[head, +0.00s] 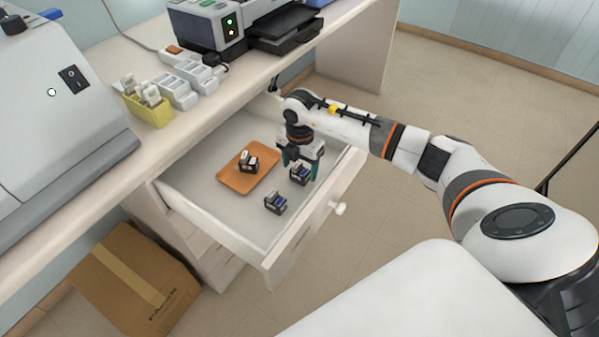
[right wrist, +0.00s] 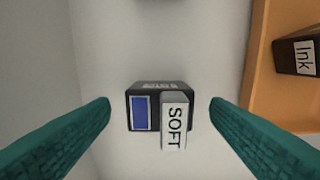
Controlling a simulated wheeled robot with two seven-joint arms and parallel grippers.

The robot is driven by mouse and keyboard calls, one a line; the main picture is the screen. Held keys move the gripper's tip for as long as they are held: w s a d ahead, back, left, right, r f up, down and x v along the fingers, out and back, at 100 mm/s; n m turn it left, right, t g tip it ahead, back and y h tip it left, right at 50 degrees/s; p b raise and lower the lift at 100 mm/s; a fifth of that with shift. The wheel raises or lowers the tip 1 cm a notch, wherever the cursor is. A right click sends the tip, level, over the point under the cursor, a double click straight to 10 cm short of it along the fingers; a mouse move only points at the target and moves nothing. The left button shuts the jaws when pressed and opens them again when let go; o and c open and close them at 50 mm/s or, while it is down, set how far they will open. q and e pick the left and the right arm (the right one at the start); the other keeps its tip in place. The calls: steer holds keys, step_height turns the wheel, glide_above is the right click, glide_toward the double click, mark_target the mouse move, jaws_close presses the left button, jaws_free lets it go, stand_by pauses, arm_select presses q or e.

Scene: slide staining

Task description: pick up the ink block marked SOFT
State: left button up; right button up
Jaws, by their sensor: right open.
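The ink block marked SOFT (right wrist: 174,122) shows in the right wrist view as a dark block with a blue patch and a pale label reading SOFT. It sits on the drawer floor between the two teal fingers of my right gripper (right wrist: 160,118), with a gap on each side. In the head view my right gripper (head: 300,165) is over the open drawer, just above a dark block (head: 299,176) near the drawer front. The gripper is open and empty. My left gripper is not in view.
The open drawer (head: 205,213) also holds another dark block (head: 275,203) and an orange tray (head: 233,182) carrying a block labelled Ink (right wrist: 298,52). The drawer's front wall is close to the right gripper. A cardboard box (head: 130,280) stands on the floor below.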

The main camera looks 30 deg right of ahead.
steer(key=shift+f, duration=0.45)
steer(key=shift+c, duration=0.3)
steer(key=c, duration=1)
steer(key=shift+r, duration=0.1)
